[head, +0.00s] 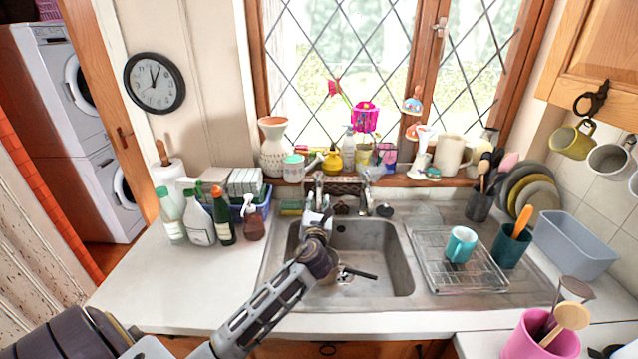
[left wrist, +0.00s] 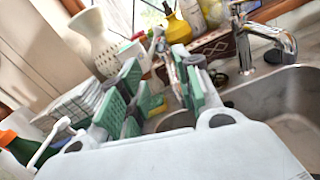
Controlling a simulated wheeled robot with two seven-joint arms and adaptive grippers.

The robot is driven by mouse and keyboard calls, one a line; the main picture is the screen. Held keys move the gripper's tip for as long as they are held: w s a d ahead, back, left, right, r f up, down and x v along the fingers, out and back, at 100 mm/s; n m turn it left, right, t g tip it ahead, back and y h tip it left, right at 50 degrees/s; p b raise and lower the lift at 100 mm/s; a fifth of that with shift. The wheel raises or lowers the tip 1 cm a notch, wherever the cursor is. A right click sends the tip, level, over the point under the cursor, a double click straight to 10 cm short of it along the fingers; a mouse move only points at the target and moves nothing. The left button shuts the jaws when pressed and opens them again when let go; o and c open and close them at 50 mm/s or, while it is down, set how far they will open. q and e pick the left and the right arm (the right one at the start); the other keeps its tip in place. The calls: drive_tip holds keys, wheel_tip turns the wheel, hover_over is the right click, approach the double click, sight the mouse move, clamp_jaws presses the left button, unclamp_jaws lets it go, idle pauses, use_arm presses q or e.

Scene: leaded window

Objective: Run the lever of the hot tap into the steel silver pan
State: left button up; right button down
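The hot tap (head: 319,182) stands behind the sink, left of a second chrome tap (head: 368,178). My left gripper (head: 318,212) is just in front of the hot tap, over the sink's back left rim. In the left wrist view its green-padded fingers (left wrist: 158,80) are apart, with no object clearly held between them. The hot tap (left wrist: 176,62) shows there just beyond the fingers, partly hidden; I cannot tell whether they touch it. The silver pan (head: 331,272) is in the sink's left part with its dark handle pointing right. My arm hides much of it. My right gripper is not in view.
Several bottles (head: 222,215) and a blue crate (head: 262,200) stand left of the sink (head: 400,262). A wire rack (head: 430,275) with a teal mug (head: 461,244) is at right. Vases and ornaments line the windowsill. The left counter's front is clear.

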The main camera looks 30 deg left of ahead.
sight(319, 180)
use_arm(q)
drive_tip(key=shift+p+x, duration=0.5)
drive_tip(key=shift+x, duration=6.25)
drive_tip(key=shift+c, duration=0.5)
clamp_jaws()
